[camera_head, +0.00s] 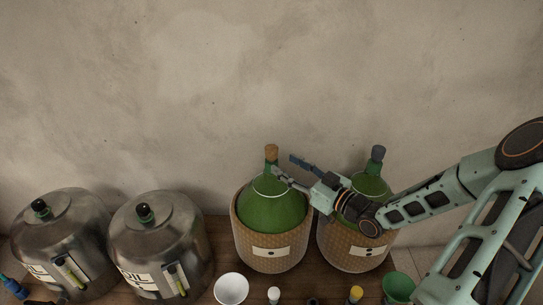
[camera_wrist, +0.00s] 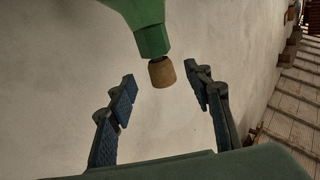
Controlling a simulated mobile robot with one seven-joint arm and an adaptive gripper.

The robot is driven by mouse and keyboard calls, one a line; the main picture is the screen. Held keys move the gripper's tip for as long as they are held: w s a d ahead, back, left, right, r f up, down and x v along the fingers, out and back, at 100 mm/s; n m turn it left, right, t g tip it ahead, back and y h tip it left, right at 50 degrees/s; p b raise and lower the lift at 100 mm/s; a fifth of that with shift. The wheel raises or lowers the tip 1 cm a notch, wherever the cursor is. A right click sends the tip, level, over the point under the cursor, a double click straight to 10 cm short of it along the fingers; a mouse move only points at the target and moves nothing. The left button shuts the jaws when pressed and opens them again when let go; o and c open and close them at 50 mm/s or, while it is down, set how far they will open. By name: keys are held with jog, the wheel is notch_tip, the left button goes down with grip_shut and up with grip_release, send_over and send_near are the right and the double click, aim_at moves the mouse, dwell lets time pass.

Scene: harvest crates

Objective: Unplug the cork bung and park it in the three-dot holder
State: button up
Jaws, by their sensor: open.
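The tan cork bung (camera_head: 271,152) sits in the neck of the left green demijohn (camera_head: 268,215), which stands in a wicker jacket. In the wrist view the cork (camera_wrist: 162,72) shows at the end of the green neck (camera_wrist: 152,40). My gripper (camera_head: 285,165) is open just right of the cork, its fingers pointing toward it. In the wrist view the cork appears between the two spread fingertips (camera_wrist: 160,80) in the picture, with gaps on both sides. I cannot make out a three-dot holder; the dots on the labels are too small to read.
A second wicker demijohn (camera_head: 355,250) with a dark stopper (camera_head: 378,153) stands behind my gripper. Two steel vessels (camera_head: 60,240) (camera_head: 160,240) stand at left. A white bowl (camera_head: 231,288), a green cup (camera_head: 399,287) and small capped items line the table's front. The wall is behind.

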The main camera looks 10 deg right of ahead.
aim_at(272, 147)
jog(key=b+x, duration=0.2)
jog(key=x, duration=0.5)
jog(key=shift+f, duration=0.1)
jog(key=c, duration=1.1)
jog(key=shift+c, duration=0.2)
jog(key=shift+r+p, duration=0.3)
jog(key=shift+r, duration=0.35)
notch_tip(272, 147, up, 3)
jog(key=shift+f+p, duration=0.2)
jog(key=shift+p, duration=0.25)
jog(key=s+a+r+p, duration=0.2)
jog(key=s+r+p, duration=0.3)
jog(key=s+r, duration=0.4)
jog(key=shift+s+a+p, duration=0.4)
jog(key=shift+s, duration=1.95)
